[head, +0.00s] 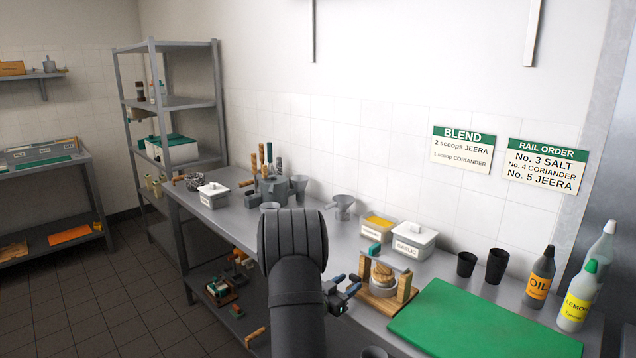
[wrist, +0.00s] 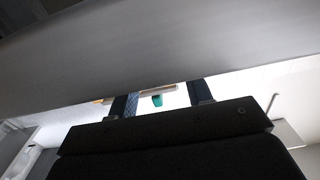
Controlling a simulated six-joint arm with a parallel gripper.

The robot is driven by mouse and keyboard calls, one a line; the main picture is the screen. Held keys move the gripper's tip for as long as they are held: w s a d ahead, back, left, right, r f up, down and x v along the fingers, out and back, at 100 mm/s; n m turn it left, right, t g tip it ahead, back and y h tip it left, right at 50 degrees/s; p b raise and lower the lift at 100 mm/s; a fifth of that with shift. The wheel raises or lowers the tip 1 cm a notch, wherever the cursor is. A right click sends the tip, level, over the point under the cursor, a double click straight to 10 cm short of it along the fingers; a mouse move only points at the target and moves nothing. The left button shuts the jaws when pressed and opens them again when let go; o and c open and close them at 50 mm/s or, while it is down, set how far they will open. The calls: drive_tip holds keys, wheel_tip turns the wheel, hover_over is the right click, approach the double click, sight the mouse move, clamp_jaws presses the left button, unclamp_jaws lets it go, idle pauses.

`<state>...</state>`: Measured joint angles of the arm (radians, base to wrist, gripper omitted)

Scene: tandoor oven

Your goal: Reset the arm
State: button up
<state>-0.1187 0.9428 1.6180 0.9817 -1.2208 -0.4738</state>
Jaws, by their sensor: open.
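My arm (head: 292,260) rises in front of the counter in the head view. My gripper (head: 347,283) shows just right of the arm, beside a wooden stand (head: 385,292) at the counter's front. The dark, blue-marked fingers are apart, and nothing is seen held between them. In the wrist view my gripper (wrist: 162,97) has its two fingers well spaced. A small green thing (wrist: 157,100) shows beyond the gap. The arm hides part of the counter and the gripper's body.
A green board (head: 475,322) lies right of the stand, with an oil bottle (head: 540,279) and a lemon bottle (head: 577,298) behind. A garlic tub (head: 413,241) and dark cups (head: 496,266) stand near the wall. A broad grey surface (wrist: 165,55) crosses the wrist view.

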drive_tip(key=shift+x, duration=0.9)
drive_tip(key=v, duration=1.8)
drive_tip(key=x, duration=1.8)
drive_tip(key=shift+d, duration=0.15)
drive_tip(key=shift+s+n+t+y, duration=0.1)
drive_tip(key=shift+n+t+y, duration=0.5)
drive_tip(key=shift+y, duration=0.1)
drive_tip(key=shift+s+a+y, duration=0.25)
drive_tip(key=shift+y, duration=0.05)
drive_tip(key=v, duration=1.7)
drive_tip(key=w+a+m+g+h, duration=0.4)
drive_tip(key=w+a+g, duration=0.1)
drive_tip(key=w, duration=0.1)
drive_tip(key=shift+f+h, duration=0.2)
drive_tip(key=shift+h, duration=0.2)
